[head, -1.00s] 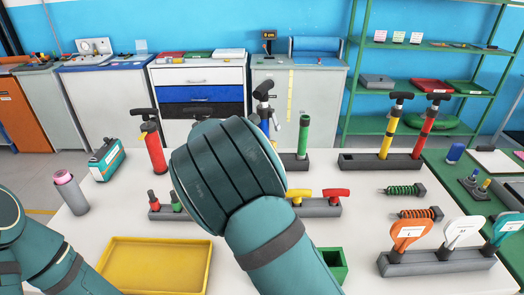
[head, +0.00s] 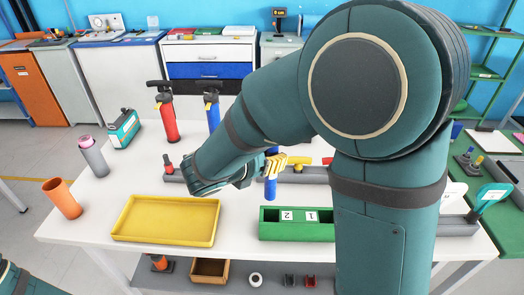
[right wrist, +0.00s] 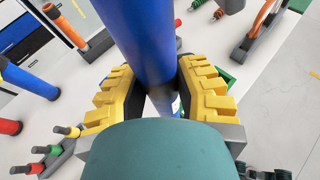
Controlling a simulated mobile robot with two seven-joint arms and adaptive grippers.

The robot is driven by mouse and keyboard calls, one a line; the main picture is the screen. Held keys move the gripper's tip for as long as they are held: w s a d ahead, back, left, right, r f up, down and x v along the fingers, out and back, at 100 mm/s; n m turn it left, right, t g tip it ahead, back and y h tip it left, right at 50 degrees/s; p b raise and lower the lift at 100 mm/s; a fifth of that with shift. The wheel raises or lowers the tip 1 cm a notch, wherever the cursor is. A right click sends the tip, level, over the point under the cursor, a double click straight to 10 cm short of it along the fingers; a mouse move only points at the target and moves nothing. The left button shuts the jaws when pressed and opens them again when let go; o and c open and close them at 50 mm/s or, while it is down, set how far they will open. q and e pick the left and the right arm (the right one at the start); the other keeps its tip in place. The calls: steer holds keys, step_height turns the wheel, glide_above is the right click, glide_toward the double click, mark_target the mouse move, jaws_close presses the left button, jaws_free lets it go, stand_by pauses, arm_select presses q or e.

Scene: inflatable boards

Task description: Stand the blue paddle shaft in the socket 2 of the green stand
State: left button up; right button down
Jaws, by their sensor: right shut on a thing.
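My right gripper (head: 276,165), with yellow finger pads, is shut on the blue paddle shaft (head: 271,188). The shaft hangs close to upright, with its lower end near the top of the green stand (head: 298,231), at the stand's left part. The head view does not settle how far apart they are. White labels 2 and 1 are on the stand, 2 to the left of 1. In the right wrist view the shaft (right wrist: 145,45) runs between the pads. My left gripper is out of view.
A yellow tray (head: 165,220) lies left of the stand. An orange cup (head: 62,199) and a grey cylinder (head: 93,157) stand at the table's left. A red pump (head: 167,118) and a blue pump (head: 212,110) stand behind. My right arm hides much of the table's right side.

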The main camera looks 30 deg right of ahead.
steer(key=shift+d, duration=0.1)
stand_by(0.3)
steer(key=shift+p, duration=0.35)
steer(key=shift+f+b, duration=2)
steer(key=shift+f, duration=0.95)
steer(key=shift+p, duration=0.75)
